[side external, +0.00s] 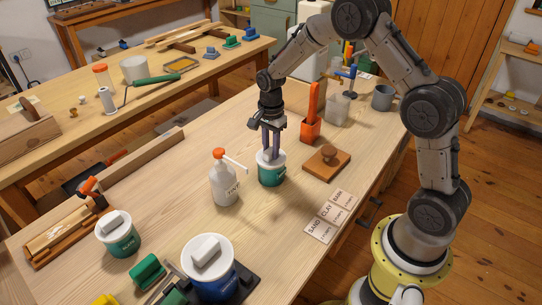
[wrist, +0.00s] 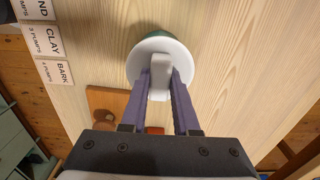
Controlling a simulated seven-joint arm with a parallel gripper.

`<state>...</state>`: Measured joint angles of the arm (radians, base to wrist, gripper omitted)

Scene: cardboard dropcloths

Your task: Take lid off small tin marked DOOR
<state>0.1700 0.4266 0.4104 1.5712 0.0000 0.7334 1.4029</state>
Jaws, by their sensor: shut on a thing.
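A small green tin (side external: 272,176) stands on the wooden bench with a white lid (side external: 261,156) on top. Its label is too small to read here. My gripper (side external: 272,153) reaches straight down to it from above. In the wrist view, the purple fingers (wrist: 160,85) are shut on the block-shaped handle (wrist: 160,68) of the round white lid (wrist: 150,48). A sliver of green tin shows past the lid's far edge. The lid appears seated on the tin; I see no gap. Another green tin (side external: 121,242) and a larger blue tin (side external: 222,286) also have white handled lids.
A white pump bottle (side external: 224,187) stands close left of the tin, its spout pointing toward my gripper. A wooden block with a knob (side external: 326,165), an orange holder (side external: 310,129) and label cards (side external: 328,216) lie to the right. Bench between the bottle and left tin is clear.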

